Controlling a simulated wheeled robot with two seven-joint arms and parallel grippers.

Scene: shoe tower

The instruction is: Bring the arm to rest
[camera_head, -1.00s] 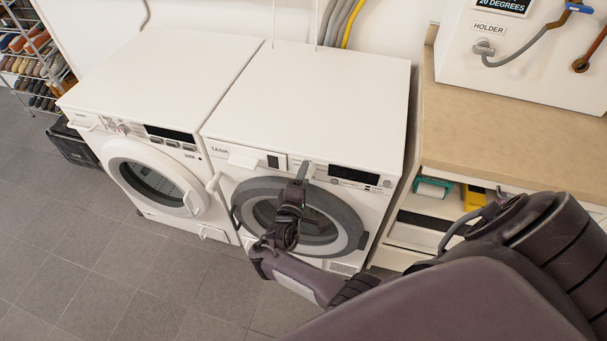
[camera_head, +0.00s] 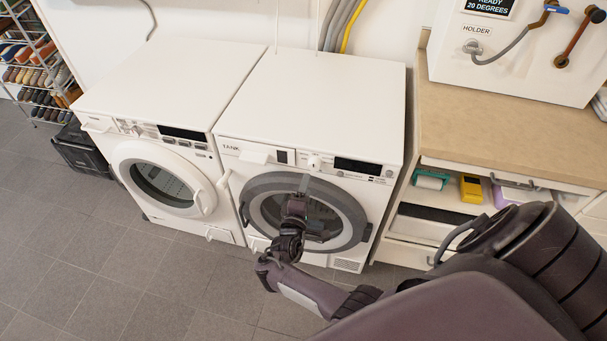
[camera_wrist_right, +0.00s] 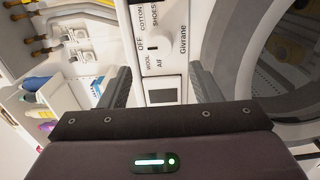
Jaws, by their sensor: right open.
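My right arm reaches in from the lower right in the head view. Its gripper (camera_head: 303,187) is in front of the door of the right-hand machine (camera_head: 305,215), which is closed and has a dark grey ring. In the right wrist view the two fingers of my right gripper (camera_wrist_right: 158,85) stand wide apart with nothing between them. Beyond them are the machine's white panel, its dial (camera_wrist_right: 158,42) and a small display. Whether the gripper touches the machine cannot be told. My left gripper is not in view.
A second white machine (camera_head: 165,75) stands on the left. A wooden counter (camera_head: 500,125) with open shelves is on the right. A shoe rack (camera_head: 38,70) and a black crate (camera_head: 78,150) are at the far left. The tiled floor (camera_head: 110,270) in front is clear.

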